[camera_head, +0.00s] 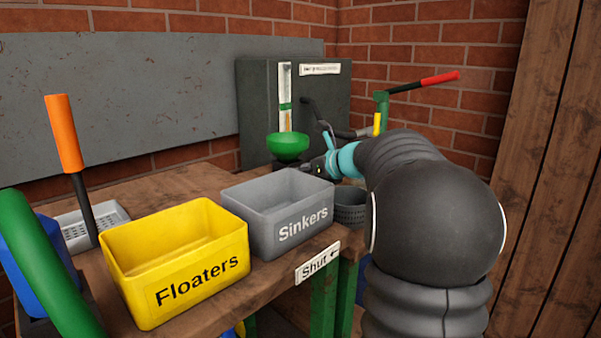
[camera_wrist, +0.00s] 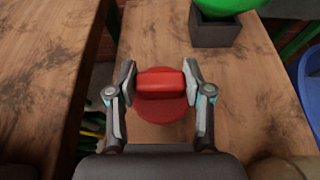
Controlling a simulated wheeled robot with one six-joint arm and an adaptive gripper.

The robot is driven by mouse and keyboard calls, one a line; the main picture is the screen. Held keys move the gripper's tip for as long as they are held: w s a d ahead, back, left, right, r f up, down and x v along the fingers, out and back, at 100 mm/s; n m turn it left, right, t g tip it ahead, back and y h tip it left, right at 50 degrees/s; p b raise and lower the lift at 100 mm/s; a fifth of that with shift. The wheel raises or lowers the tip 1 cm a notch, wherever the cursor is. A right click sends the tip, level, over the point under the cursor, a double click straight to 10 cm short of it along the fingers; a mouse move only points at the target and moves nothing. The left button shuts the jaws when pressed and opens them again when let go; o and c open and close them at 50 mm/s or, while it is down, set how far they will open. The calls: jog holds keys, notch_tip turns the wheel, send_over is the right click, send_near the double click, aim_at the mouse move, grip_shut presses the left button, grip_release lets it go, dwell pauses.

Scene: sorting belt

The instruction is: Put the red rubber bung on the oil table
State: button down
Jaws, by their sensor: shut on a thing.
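The red rubber bung (camera_wrist: 160,82) is between the two fingers of my gripper (camera_wrist: 160,86) in the wrist view. Its narrower block part is clamped and a wider round red part shows below. Behind it is a wooden table top (camera_wrist: 245,80); I cannot tell whether the bung touches it or hangs above it. No label shows which top is the oil table. In the camera_head view my gripper (camera_head: 322,166) is partly hidden beside the green bowl, and the bung cannot be made out there.
A green bowl (camera_head: 288,146) stands behind the grey Sinkers bin (camera_head: 262,218); its dark stand (camera_wrist: 213,30) is close ahead in the wrist view. A yellow Floaters bin (camera_head: 160,285) is at left. A second wooden top (camera_wrist: 45,70) lies left across a gap. A dark grey pot (camera_head: 350,207) stands near the bin.

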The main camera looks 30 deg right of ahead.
jog(key=shift+f, duration=0.15)
jog(key=shift+c, duration=2.4)
grip_release()
jog(key=shift+s+d+r, duration=0.1)
jog(key=shift+s+r, duration=0.05)
jog(key=shift+r, duration=0.15)
jog(key=v, duration=1.1)
jog(key=shift+s, duration=0.3)
jog(key=shift+d+r, duration=0.1)
jog(key=shift+r, duration=0.05)
